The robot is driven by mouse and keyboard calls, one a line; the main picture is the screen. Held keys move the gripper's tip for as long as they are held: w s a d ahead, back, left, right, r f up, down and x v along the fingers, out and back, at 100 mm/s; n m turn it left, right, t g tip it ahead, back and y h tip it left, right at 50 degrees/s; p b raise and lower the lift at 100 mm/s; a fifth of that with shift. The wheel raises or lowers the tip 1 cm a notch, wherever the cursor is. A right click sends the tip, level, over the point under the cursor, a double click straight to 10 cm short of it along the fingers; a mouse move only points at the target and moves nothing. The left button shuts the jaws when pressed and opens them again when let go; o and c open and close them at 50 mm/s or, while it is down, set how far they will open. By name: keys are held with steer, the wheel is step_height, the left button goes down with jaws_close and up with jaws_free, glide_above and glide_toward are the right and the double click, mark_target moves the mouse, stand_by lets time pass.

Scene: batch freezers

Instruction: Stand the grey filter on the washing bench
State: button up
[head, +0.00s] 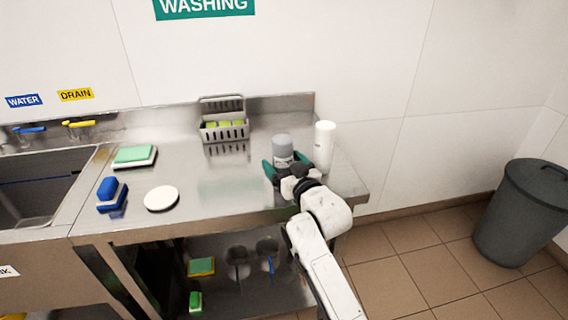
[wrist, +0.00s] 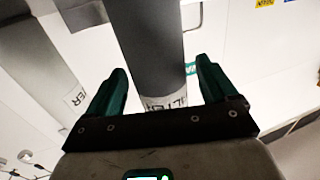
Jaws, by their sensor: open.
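The grey filter (head: 282,144), a cylinder with a pale printed label, stands upright on the steel washing bench (head: 225,190), near its right end. My gripper (head: 286,166) is open, with one green finger on each side of the filter's lower part. In the wrist view the filter (wrist: 150,45) rises between the two spread fingers (wrist: 163,85); gaps show on both sides of it. The filter's base is hidden by my gripper.
A white cylinder (head: 325,146) stands close to the right of my gripper. A steel rack with sponges (head: 224,124) is behind to the left. A white disc (head: 161,198), a blue brush (head: 110,193) and a green pad (head: 135,154) lie further left. A bin (head: 520,215) stands on the floor at right.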

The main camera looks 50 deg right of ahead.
steer(key=shift+r, duration=0.2)
steer(key=v, duration=1.2)
steer(key=s+a+f+n+g+y, duration=0.1)
steer(key=s+a+f+g+y, duration=0.2)
steer(key=f, duration=0.4)
steer(key=s+a+f+n+g+y, duration=0.1)
steer(key=s+a+f+g, duration=0.3)
steer(key=f, duration=0.4)
steer(key=s+a+f+g, duration=0.3)
steer(key=s+f+g, duration=0.1)
steer(key=s, duration=0.4)
steer(key=s+a+f+n+g+y, duration=0.1)
steer(key=s+a+f+g, duration=0.2)
steer(key=s, duration=0.5)
steer(key=shift+s+a+f+g+y+b, duration=0.3)
steer(key=shift+f+g, duration=0.3)
steer(key=shift+g, duration=0.4)
steer(key=shift+w, duration=0.1)
